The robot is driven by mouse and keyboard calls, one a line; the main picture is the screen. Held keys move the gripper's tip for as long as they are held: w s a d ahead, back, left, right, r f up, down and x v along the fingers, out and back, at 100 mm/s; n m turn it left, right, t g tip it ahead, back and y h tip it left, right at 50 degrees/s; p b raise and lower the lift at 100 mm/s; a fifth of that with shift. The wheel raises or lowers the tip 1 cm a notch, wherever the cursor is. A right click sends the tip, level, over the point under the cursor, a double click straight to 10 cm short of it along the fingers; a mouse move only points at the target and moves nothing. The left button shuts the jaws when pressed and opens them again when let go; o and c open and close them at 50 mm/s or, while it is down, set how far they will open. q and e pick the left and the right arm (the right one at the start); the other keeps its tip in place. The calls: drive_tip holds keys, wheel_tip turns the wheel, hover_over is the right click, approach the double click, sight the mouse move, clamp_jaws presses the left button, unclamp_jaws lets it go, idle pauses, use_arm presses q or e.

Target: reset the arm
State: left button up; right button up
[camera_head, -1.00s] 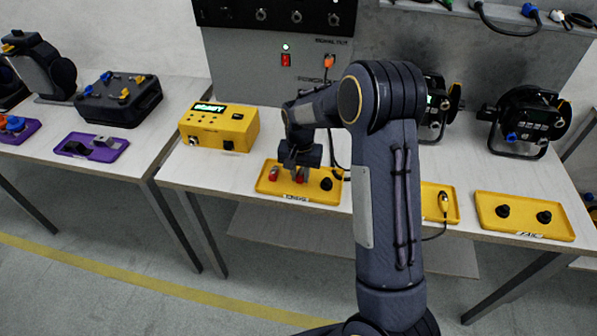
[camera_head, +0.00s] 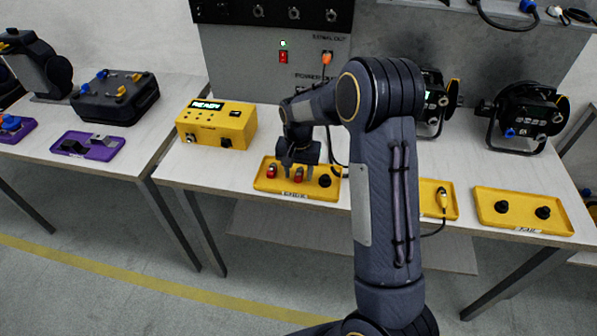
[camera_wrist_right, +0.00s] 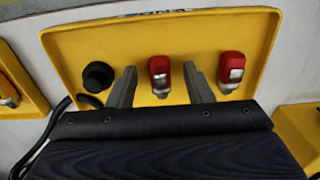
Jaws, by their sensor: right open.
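My right gripper (camera_head: 293,173) is over the yellow tray (camera_head: 330,194) at the middle of the table. In the right wrist view my gripper (camera_wrist_right: 160,85) is open, with its two fingers apart. A red and silver plug (camera_wrist_right: 159,72) shows between and beyond the fingertips, and I cannot tell whether they touch it. A second red plug (camera_wrist_right: 231,68) lies to the right of the fingers. A black round connector (camera_wrist_right: 98,77) lies to the left of them. My left gripper is not in view.
A yellow tester box (camera_head: 216,124) with a lit display stands left of the tray. A grey panel with a red switch (camera_head: 283,57) rises behind. Black lamps (camera_head: 526,117) stand at the right rear. Another yellow tray (camera_head: 520,228) holds black connectors. A purple tray (camera_head: 108,154) lies on the left table.

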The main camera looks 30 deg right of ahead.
wheel_tip(320, 180, up, 8)
drive_tip(key=shift+s+f, duration=0.1)
drive_tip(key=shift+f, duration=0.15)
drive_tip(key=s+a+r+n+t+y, duration=0.2)
drive_tip(key=s+r, duration=0.3)
drive_tip(key=s, duration=0.3)
drive_tip(key=s+a+r+n+t+y, duration=0.15)
drive_tip(key=s+r, duration=0.25)
drive_tip(key=s, duration=0.4)
drive_tip(key=s+a+f+n+t, duration=0.1)
drive_tip(key=s+a, duration=0.2)
drive_tip(key=s, duration=0.3)
drive_tip(key=s+a+n+t, duration=0.1)
drive_tip(key=s+a+n, duration=0.1)
drive_tip(key=s, duration=0.4)
drive_tip(key=shift+a+f, duration=0.4)
drive_tip(key=shift+a, duration=0.4)
